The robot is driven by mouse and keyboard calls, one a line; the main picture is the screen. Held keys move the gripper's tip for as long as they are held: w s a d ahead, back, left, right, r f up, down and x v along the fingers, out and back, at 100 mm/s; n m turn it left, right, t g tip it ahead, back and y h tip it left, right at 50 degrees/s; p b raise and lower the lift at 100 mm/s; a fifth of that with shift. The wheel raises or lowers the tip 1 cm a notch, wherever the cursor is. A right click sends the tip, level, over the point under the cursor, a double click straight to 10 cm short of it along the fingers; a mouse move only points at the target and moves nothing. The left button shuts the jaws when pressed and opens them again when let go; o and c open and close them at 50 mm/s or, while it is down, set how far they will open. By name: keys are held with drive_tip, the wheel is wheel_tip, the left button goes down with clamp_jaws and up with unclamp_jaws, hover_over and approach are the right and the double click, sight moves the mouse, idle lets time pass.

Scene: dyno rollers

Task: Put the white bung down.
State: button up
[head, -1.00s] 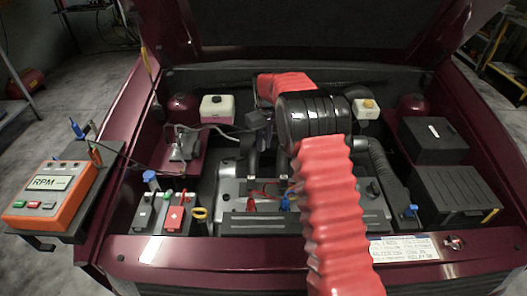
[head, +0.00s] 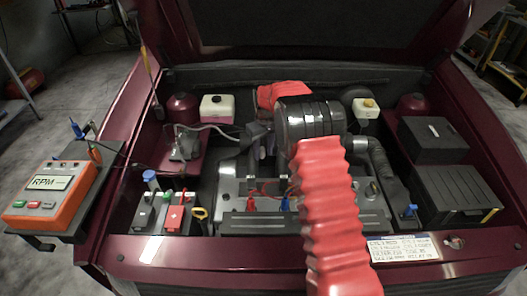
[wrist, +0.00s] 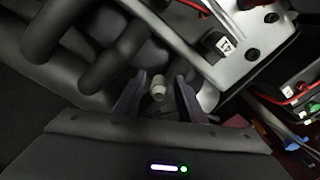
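The white bung (wrist: 158,89) is a small pale stub seen end-on in the wrist view, just beyond and between the fingertips of my gripper (wrist: 160,80). The two dark fingers stand apart, with a dark gap on each side of the bung, so my gripper looks open. What the bung rests on is too dark to tell. In the head view I cannot make out the bung, and my own arm covers much of the middle of the engine bay.
Thick dark pipes (wrist: 82,48) lie close at the upper left of the wrist view, with a silver cover (wrist: 258,52) to the right. The bay also holds a battery (head: 172,212), black boxes (head: 432,140) and a white reservoir (head: 217,108). An orange RPM meter (head: 48,195) sits at left.

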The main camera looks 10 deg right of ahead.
wheel_tip(320, 180, up, 12)
drive_tip(key=shift+s, duration=0.4)
idle(0.5)
drive_tip(key=shift+d+r, duration=0.1)
idle(0.3)
drive_tip(key=s+r+m+t, duration=0.2)
drive_tip(key=s+r, duration=1.5)
drive_tip(key=s, duration=0.2)
drive_tip(key=s+a+f+m+t, duration=0.1)
drive_tip(key=s+f+t, duration=0.1)
drive_tip(key=s, duration=2.2)
drive_tip(key=shift+s+f+m+t, duration=0.2)
drive_tip(key=shift+f+m+t, duration=0.2)
drive_tip(key=shift+f, duration=0.4)
